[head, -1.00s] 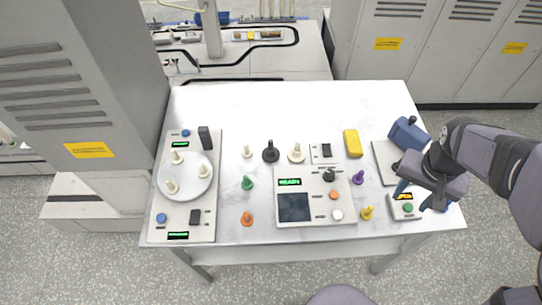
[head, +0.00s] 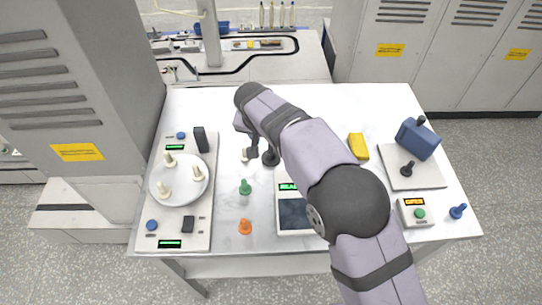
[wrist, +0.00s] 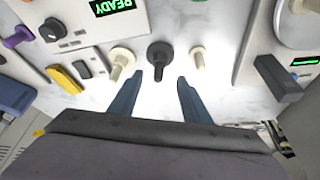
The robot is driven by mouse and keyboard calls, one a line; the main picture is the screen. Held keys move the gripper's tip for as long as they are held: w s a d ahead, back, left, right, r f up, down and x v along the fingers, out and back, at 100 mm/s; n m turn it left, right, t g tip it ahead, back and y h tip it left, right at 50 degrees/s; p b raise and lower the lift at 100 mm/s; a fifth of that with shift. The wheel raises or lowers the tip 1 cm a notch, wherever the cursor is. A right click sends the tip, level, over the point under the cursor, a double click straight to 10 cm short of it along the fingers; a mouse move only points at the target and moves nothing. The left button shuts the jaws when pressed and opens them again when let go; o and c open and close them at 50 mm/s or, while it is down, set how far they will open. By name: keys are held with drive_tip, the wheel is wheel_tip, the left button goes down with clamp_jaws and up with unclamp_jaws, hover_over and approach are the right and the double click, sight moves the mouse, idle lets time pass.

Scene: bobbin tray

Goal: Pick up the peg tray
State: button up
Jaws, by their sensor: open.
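The peg tray (head: 183,183) looks like a round white disc with three cream pegs standing on it. It sits on the left panel in the head view, and its edge (wrist: 300,28) shows at the upper right of the wrist view. My gripper (wrist: 159,82) is open and empty, with its blue fingers apart. It hangs above the table to the right of the tray, near the row of loose pegs. A black peg (wrist: 159,54) shows just beyond the fingertips, with cream pegs (wrist: 121,64) (wrist: 197,58) on either side. In the head view my arm hides much of the table's middle.
The left panel (head: 144,207) has an upright black lever (head: 200,140) beside the tray. A yellow block (head: 358,147) and blue block (head: 417,139) stand to the right.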

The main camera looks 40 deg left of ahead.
sight(271, 151)
drive_tip(key=shift+p+x, duration=1.6)
drive_tip(key=shift+x, duration=2.05)
drive_tip(key=shift+d, duration=0.1)
clamp_jaws()
